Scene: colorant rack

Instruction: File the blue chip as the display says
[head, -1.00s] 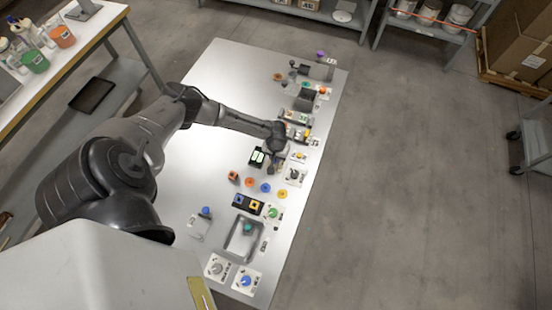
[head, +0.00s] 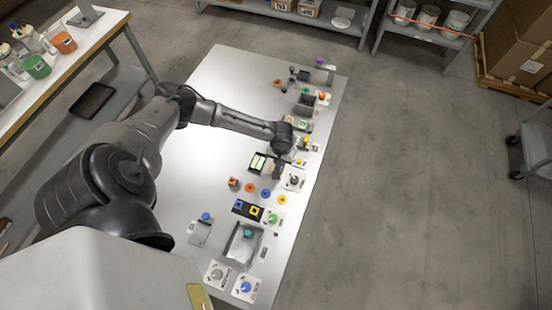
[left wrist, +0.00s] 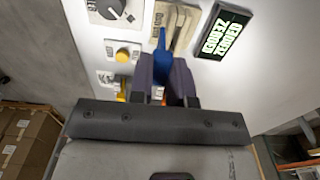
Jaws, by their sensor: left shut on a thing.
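My left gripper (left wrist: 162,78) points down at the work table, shut on a narrow blue handle (left wrist: 160,42) that stands up beside a beige plate (left wrist: 178,20). The fingers hide the handle's lower end. A lit black display (left wrist: 222,32) stands to the right of the plate; its green-white text is turned and only partly legible. It also shows in the head view (head: 257,163). A flat blue chip (head: 265,194) lies on the table between an orange chip (head: 250,188) and a yellow chip (head: 282,200). My right gripper is not in view.
A dark two-slot holder (head: 247,210) with blue and yellow squares stands nearer than the chips. A grey open tray (head: 243,243), dial plates (head: 293,181) and several small fixtures line the table's right side. The table (head: 205,140) is clear on its left.

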